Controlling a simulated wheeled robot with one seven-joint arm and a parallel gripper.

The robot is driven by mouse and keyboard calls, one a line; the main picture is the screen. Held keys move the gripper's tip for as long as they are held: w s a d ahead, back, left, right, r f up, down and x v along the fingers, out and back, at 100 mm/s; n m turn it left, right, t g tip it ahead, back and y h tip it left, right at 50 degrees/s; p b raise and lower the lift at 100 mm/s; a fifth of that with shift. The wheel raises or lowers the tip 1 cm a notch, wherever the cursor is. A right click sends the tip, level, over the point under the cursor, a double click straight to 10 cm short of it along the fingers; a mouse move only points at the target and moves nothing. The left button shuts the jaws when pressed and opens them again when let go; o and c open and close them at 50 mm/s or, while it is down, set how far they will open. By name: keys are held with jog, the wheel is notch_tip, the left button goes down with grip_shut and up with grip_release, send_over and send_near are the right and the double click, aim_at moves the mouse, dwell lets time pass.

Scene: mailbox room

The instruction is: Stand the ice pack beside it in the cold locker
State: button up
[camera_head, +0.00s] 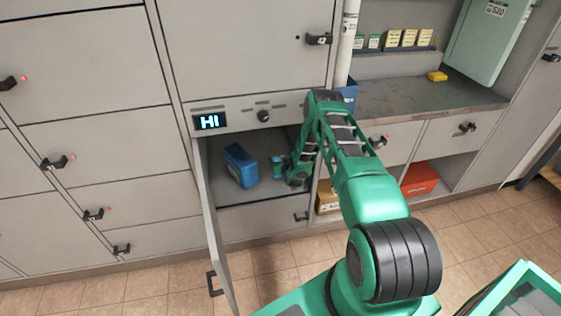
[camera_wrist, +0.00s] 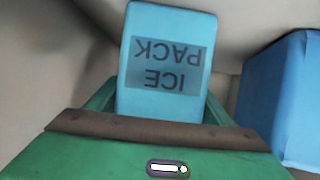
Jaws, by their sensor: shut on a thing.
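The ice pack (camera_wrist: 168,65) is light blue with a dark label reading "ICE PACK", upside down in the wrist view. My gripper (camera_wrist: 155,125) is shut on it. In the head view my gripper (camera_head: 290,172) reaches into the open cold locker (camera_head: 215,160), and the ice pack (camera_head: 277,167) shows as a small teal piece at its tip. A blue box (camera_head: 240,166) stands on the locker floor to the left of the ice pack, apart from it. The box is also at the right in the wrist view (camera_wrist: 285,100). Whether the pack touches the floor is unclear.
The locker door (camera_head: 219,250) hangs open towards me on the left. A display reading "HI" (camera_head: 209,122) and a knob (camera_head: 264,115) are above the opening. To the right are a grey counter (camera_head: 420,100), a red bin (camera_head: 420,179) and a yellow box (camera_head: 327,198).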

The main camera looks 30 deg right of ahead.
jog(key=o, duration=1.3)
jog(key=v, duration=1.2)
